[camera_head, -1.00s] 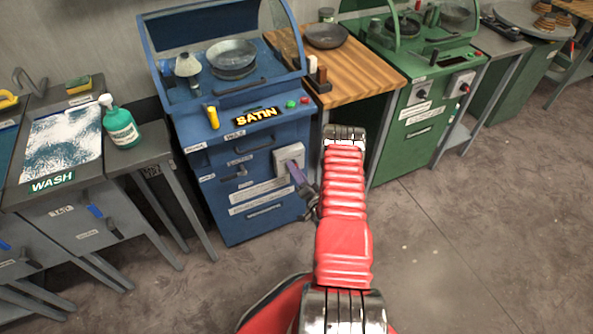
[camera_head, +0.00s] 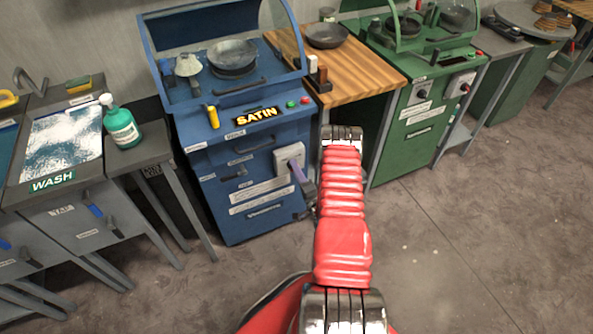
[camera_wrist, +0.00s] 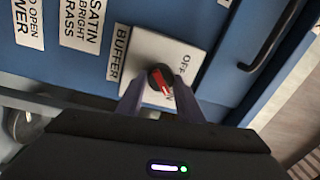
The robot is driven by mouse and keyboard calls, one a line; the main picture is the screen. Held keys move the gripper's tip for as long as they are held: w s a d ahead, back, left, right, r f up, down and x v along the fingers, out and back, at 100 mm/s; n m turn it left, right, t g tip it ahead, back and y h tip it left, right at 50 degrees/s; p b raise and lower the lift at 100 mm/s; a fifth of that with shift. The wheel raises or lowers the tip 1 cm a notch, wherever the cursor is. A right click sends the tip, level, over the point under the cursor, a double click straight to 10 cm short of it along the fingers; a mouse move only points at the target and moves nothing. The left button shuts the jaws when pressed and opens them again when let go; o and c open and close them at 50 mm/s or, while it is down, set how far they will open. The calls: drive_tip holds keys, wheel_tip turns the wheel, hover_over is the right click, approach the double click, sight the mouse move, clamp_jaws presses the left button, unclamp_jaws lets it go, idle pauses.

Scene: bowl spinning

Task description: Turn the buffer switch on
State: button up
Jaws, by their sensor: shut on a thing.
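The buffer switch is a pale square plate (camera_wrist: 148,52) with a dark round knob (camera_wrist: 160,80) bearing a red and white pointer. A BUFFER label is at its left and OFF is printed at its upper right. The pointer's white end slants down toward lettering that is partly hidden, away from OFF. My gripper (camera_wrist: 159,92) has its two purple fingers on either side of the knob, shut on it. In the head view the switch plate (camera_head: 288,156) is on the front of the blue SATIN cabinet, with my gripper (camera_head: 296,170) against it; the knob is hidden there.
The blue cabinet (camera_head: 225,190) has drawer handles and labels near the switch. A wooden table (camera_head: 365,75) and a green cabinet (camera_head: 410,150) stand to the right. A grey wash bench (camera_head: 85,215) stands to the left. The floor in front is open.

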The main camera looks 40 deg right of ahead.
drive_tip(key=shift+s+d+f, duration=0.1)
drive_tip(key=shift+d, duration=0.1)
drive_tip(key=o, duration=1.1)
drive_tip(key=shift+a, duration=0.15)
drive_tip(key=shift+c, duration=0.2)
drive_tip(key=v, duration=1.3)
drive_tip(key=shift+s, duration=0.3)
drive_tip(key=shift+a+f, duration=0.15)
